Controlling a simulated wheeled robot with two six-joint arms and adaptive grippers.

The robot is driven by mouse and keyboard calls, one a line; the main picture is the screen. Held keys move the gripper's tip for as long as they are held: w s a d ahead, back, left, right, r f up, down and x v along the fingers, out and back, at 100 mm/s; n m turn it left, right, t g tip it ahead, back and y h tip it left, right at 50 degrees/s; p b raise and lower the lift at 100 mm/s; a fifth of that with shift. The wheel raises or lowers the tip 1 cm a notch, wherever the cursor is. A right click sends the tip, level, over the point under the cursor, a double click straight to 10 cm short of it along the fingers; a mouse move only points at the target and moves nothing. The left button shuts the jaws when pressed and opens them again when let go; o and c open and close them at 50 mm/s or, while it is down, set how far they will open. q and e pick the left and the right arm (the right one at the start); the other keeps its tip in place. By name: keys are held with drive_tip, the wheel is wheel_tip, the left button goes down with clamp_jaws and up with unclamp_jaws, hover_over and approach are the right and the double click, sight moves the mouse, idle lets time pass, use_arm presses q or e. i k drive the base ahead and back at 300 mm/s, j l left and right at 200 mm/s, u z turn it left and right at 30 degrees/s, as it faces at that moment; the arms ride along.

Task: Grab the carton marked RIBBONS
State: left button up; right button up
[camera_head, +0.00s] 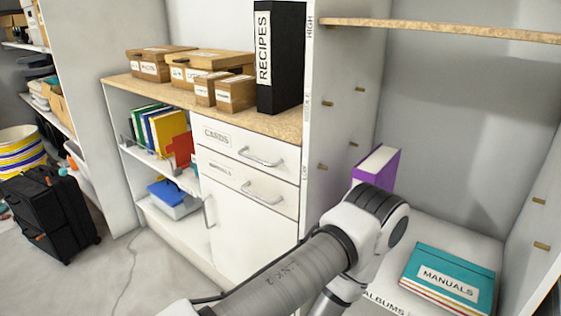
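Several brown cardboard cartons with white labels stand on the wooden top of the white cabinet. They include a wide carton at the left (150,63), a larger one behind the middle (222,60), and two small ones in front, the left one (206,90) and the right one (236,94). The labels are too small to read, so I cannot tell which carton is marked RIBBONS. One of my arms reaches in from the bottom, below and right of the cartons and apart from them. Neither gripper shows.
A black RECIPES binder (280,60) stands right of the cartons, beside a white upright panel (312,120). Drawers (247,145) are below. The right bay holds a purple book (378,168) and teal MANUALS folder (449,277). A black suitcase (50,215) stands on the floor at left.

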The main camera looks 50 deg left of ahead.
sight(236, 94)
drive_tip(key=u, duration=1.9)
